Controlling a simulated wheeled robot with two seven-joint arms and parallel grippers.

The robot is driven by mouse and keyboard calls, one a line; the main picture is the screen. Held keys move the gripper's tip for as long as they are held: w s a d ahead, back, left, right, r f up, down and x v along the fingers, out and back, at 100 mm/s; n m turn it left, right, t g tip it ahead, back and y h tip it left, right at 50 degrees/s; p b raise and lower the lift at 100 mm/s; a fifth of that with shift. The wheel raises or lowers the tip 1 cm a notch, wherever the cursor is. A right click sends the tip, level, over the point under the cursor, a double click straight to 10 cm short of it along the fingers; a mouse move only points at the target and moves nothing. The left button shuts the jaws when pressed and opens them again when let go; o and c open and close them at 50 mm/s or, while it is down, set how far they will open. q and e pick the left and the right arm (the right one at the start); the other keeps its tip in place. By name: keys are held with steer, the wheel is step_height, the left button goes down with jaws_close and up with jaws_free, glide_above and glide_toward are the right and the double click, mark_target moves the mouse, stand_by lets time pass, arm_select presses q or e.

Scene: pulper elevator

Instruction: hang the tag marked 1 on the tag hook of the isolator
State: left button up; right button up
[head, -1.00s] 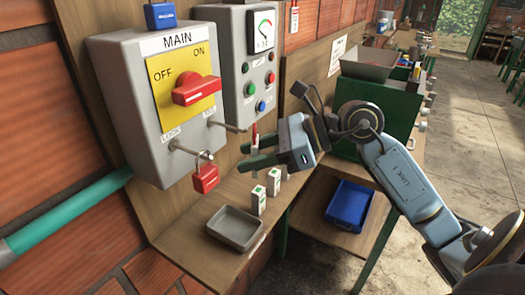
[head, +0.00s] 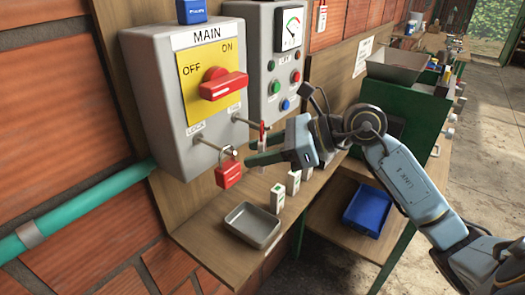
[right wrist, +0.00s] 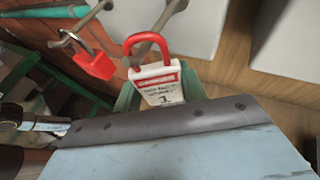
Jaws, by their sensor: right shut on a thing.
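The isolator (head: 165,110) is a grey box marked MAIN with a red handle on a yellow OFF/ON plate. Its tag hook (head: 247,120) is a thin rod at the lower right, also in the right wrist view (right wrist: 172,14). My right gripper (head: 258,150) is shut on a white tag (right wrist: 160,88) with a red band and red loop; the tag's print appears to include a 1. The tag is upright at the hook's end. In the right wrist view the loop overlaps the rod; I cannot tell whether the rod passes through it. My left gripper is out of view.
A red padlock (head: 229,174) hangs on the lock hook, left of my right gripper. Below are a grey tray (head: 252,226) and small white tags (head: 277,197) on the shelf. The meter panel (head: 262,55) stands behind. A blue bin (head: 367,208) sits lower right.

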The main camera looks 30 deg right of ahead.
stand_by(0.4)
steer(key=o, duration=1)
steer(key=shift+o, duration=0.2)
steer(key=b+v, duration=0.3)
steer(key=v, duration=1)
steer(key=shift+r, duration=0.15)
steer(key=shift+d, duration=0.1)
